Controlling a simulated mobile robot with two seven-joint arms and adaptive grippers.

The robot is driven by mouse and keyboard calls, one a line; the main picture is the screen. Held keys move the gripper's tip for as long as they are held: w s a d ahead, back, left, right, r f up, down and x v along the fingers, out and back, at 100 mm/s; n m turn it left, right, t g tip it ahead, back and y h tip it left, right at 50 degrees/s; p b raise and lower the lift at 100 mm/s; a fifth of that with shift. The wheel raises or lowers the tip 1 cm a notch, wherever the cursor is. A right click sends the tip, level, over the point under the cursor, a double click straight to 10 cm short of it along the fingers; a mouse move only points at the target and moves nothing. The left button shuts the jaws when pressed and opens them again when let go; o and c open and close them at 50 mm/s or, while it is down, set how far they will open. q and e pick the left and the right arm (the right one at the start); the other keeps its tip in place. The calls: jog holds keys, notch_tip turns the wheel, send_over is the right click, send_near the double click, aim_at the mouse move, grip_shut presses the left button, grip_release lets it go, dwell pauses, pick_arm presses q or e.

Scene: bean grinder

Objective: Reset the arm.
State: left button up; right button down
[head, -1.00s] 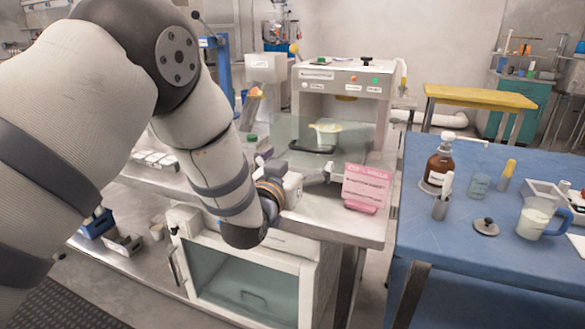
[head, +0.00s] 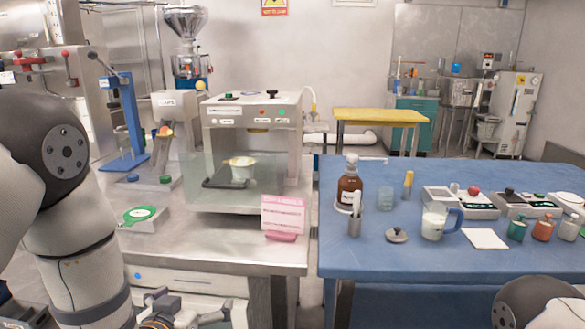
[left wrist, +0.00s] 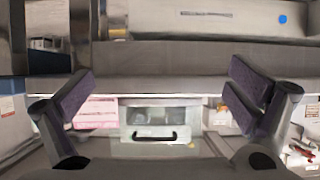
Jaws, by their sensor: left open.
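My left arm comes in at the left of the head view. Its gripper (head: 205,312) is low at the bottom edge, in front of the steel bench (head: 215,250) and below its top; part of it is cut off. In the left wrist view the gripper's two purple-padded fingers stand wide apart with nothing between the tips (left wrist: 160,95). Part of my right arm shows in the lower right corner of the head view; its gripper is out of sight.
A clear-fronted machine (head: 253,115) holds a cup (head: 241,172). A pink sign (head: 283,214) stands at the bench's front. The blue table (head: 440,262) carries a brown bottle (head: 349,186), a jug (head: 436,222) and scales. A gap separates bench and table. The blue table's front is clear.

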pick_arm(q)
jog(key=s+a+f+g, duration=0.1)
jog(key=s+f+g, duration=0.3)
jog(key=s+f, duration=0.55)
jog(key=s+f+g, duration=0.4)
jog(key=s+f, duration=0.2)
jog(key=s, duration=0.6)
jog(key=s+f+g+p, duration=0.1)
jog(key=s+g, duration=0.6)
jog(key=s, duration=1.5)
jog(key=shift+a+f, duration=0.25)
jog(key=shift+f, duration=0.15)
pick_arm(e)
jog(key=shift+w+r+t, duration=0.4)
jog(key=shift+w+r, duration=0.55)
pick_arm(q)
jog(key=shift+w, duration=0.1)
